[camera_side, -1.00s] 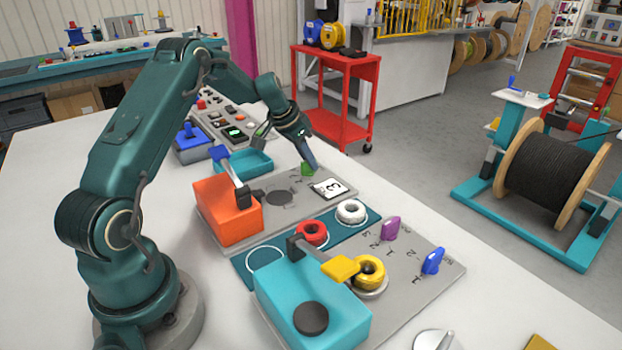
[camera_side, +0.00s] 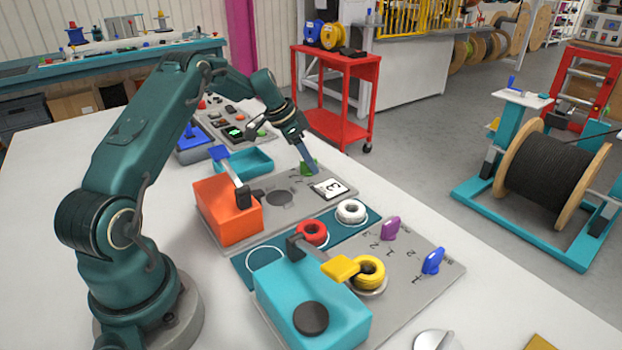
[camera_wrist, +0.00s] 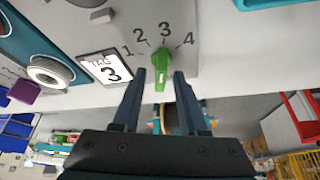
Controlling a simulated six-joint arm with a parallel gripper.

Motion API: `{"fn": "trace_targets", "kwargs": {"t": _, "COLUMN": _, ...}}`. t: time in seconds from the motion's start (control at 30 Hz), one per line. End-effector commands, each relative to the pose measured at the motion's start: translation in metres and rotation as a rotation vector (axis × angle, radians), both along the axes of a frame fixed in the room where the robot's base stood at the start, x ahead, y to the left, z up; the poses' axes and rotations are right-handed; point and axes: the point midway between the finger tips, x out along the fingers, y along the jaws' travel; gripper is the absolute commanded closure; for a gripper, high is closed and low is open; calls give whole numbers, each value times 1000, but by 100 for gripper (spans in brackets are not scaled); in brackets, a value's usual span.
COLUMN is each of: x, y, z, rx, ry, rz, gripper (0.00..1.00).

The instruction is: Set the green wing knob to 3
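The green wing knob (camera_wrist: 161,70) sits on a grey panel (camera_wrist: 205,50) in the wrist view, with the marks 1, 2, 3 and 4 fanned around it. My gripper (camera_wrist: 160,76) is open, with one finger on each side of the knob and a slim gap showing on both sides. In the side view the knob (camera_side: 307,166) is partly hidden behind my gripper's fingers (camera_side: 313,170). A white tag card (camera_wrist: 105,67) reading 3 lies beside the knob.
An orange box with a lever (camera_side: 228,212) stands left on the same panel. A nearer panel holds a purple knob (camera_side: 390,228), a blue knob (camera_side: 432,261) and a yellow coil (camera_side: 370,271).

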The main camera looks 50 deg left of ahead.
Motion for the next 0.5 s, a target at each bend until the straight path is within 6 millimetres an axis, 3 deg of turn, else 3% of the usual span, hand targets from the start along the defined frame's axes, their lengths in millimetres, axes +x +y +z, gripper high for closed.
{"fn": "trace_targets", "kwargs": {"t": 0.17, "x": 1, "y": 1, "z": 9, "rx": 2, "ry": -3, "rz": 0, "gripper": 58}}
{"fn": "trace_targets", "kwargs": {"t": 0.5, "x": 1, "y": 1, "z": 63, "rx": 3, "ry": -4, "rz": 1, "gripper": 58}}
